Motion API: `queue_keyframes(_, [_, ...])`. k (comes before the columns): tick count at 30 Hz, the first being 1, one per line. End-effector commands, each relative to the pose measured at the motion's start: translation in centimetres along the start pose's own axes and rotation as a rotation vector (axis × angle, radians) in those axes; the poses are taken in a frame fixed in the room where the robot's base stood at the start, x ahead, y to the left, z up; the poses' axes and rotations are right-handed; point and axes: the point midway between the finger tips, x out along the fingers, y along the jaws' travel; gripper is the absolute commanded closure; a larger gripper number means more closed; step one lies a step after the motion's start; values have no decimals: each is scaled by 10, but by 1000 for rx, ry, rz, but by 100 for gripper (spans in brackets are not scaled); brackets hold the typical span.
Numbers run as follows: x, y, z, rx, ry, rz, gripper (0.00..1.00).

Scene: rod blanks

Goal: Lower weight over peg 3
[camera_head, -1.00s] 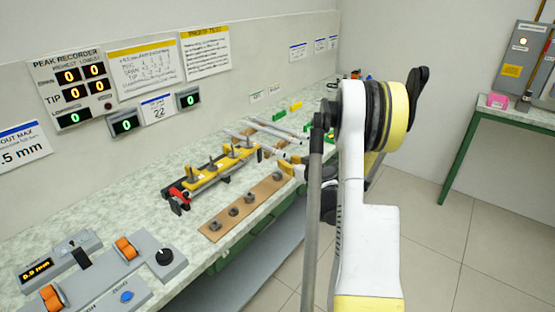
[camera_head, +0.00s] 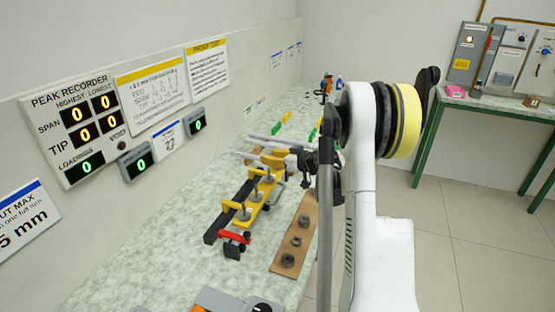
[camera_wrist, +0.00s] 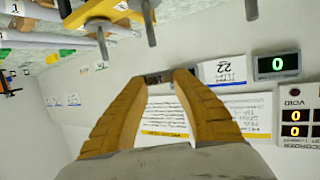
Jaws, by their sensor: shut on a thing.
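My gripper (camera_head: 273,158) is yellow and reaches over the far end of the yellow peg fixture (camera_head: 258,206) on the bench. In the wrist view its two fingers (camera_wrist: 168,78) close in toward each other with a narrow gap at the tips. What they hold, a weight, can hardly be made out there. Grey pegs (camera_head: 245,213) stand on the fixture, their lower ends on round grey bases. In the wrist view pegs (camera_wrist: 150,28) show at the top edge, apart from the fingers. I cannot tell which one is peg 3 or whether the held weight is over it.
A brown board (camera_head: 280,268) with dark round weights (camera_head: 303,222) lies right of the fixture. A red clamp (camera_head: 235,237) is at the fixture's near end. White rods (camera_head: 235,153) lie beyond. Wall displays (camera_head: 138,164) read 0.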

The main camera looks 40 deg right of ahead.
Motion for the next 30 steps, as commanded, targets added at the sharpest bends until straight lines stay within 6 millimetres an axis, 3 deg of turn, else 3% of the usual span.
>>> queue_keyframes(11, [4, -1, 10, -1, 0, -4, 100])
queue_keyframes(30, [17, -1, 50, -1, 0, -3, 100])
